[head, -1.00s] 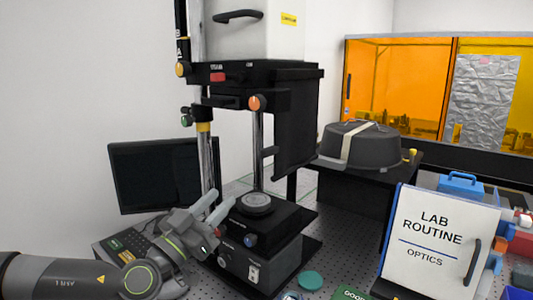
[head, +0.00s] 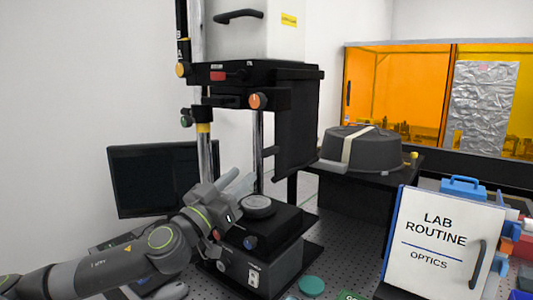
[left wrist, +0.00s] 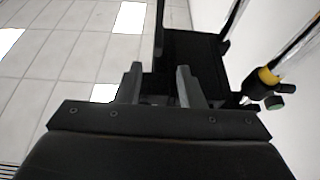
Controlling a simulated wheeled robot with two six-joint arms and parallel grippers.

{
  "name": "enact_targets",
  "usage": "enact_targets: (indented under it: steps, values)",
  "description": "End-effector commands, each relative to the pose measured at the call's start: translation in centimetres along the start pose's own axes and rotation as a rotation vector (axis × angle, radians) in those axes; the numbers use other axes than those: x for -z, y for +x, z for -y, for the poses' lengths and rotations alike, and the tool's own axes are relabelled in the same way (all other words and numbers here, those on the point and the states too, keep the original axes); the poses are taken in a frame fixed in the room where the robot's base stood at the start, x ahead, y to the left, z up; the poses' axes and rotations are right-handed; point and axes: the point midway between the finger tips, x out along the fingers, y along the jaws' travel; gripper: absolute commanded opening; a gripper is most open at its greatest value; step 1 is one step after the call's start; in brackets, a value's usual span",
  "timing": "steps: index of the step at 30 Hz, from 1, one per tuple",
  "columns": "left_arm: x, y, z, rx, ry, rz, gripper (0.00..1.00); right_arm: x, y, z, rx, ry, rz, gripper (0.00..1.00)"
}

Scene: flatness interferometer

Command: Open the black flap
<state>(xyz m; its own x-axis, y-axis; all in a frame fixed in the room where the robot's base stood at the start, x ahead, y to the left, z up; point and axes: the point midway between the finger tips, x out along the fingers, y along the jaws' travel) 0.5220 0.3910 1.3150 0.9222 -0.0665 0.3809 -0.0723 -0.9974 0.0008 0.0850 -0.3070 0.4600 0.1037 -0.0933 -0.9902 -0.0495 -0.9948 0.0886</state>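The black flap (head: 297,125) hangs upright under the right side of the interferometer's black head (head: 235,75) in the head view. A small black tab (head: 269,151) sticks out at its left edge. My left gripper (head: 243,182) is left of and below the flap, in front of the instrument's posts and near the round stage (head: 258,205), apart from the flap. In the left wrist view its fingers (left wrist: 158,85) stand apart with nothing seen between them. A black panel (left wrist: 195,55) shows beyond them; I cannot tell if it is the flap. My right gripper is not in view.
A metal post with a yellow ring (head: 204,128) and a green knob (head: 186,121) stands close to my left gripper. A monitor (head: 155,180) is behind my arm. A dark round case (head: 360,148) sits to the right, and a white Lab Routine board (head: 440,245) is at front right.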

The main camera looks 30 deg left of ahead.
Motion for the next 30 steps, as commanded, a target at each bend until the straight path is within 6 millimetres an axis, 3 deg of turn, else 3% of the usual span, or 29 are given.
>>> enact_targets:
  steps: [24,30]
  values:
    - [0.4,9.2,-0.2,-0.004,-0.006,-0.002,0.35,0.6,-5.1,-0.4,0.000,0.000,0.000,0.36]
    - [0.2,10.4,-0.2,-0.006,-0.003,-0.001,0.35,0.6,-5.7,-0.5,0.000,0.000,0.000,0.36]
